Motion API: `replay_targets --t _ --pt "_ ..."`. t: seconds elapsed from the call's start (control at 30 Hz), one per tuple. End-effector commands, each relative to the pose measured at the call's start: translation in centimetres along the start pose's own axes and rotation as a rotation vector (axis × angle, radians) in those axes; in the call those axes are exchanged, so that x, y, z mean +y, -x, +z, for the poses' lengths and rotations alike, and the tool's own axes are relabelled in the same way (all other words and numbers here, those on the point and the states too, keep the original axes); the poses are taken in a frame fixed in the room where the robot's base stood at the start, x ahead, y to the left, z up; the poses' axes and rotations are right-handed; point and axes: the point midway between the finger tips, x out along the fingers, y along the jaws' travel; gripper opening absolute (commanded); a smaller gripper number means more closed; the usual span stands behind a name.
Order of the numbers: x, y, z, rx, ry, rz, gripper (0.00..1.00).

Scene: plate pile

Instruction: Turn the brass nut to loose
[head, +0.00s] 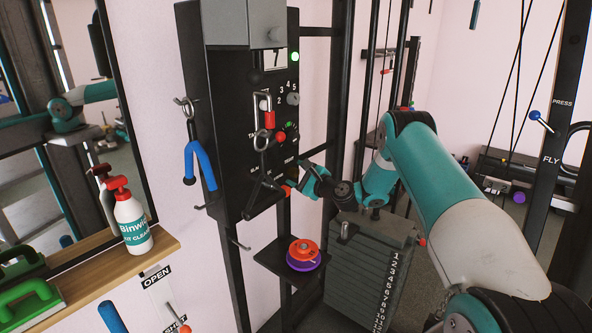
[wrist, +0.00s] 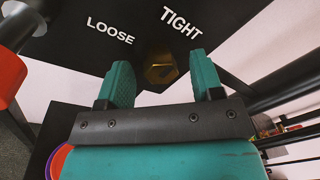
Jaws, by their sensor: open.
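The brass nut (wrist: 161,68) shows in the wrist view on the dark panel face, below and between the white words LOOSE (wrist: 110,30) and TIGHT (wrist: 181,22). My gripper (wrist: 159,73) is open, with one teal finger on each side of the nut in the picture. I see gaps between the fingers and the nut, and cannot tell whether the tips reach around it. In the head view my gripper (head: 299,181) is at the lower right of the black panel (head: 232,125) and largely hides the nut.
A black handle bar (head: 262,192) sticks out left of my gripper. A blue forked handle (head: 198,160) hangs on the panel's left side. A small shelf (head: 268,262) below holds orange and purple discs (head: 303,254). A weight stack (head: 355,265) stands to the right.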

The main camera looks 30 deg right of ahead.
Motion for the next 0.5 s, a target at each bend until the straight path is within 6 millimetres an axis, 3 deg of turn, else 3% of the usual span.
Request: replay_targets --t 0.37,0.5 --pt "0.03 -0.78 0.02 0.000 -0.001 0.000 0.61" --pt "0.02 -0.77 0.03 0.000 -0.001 0.000 0.33"
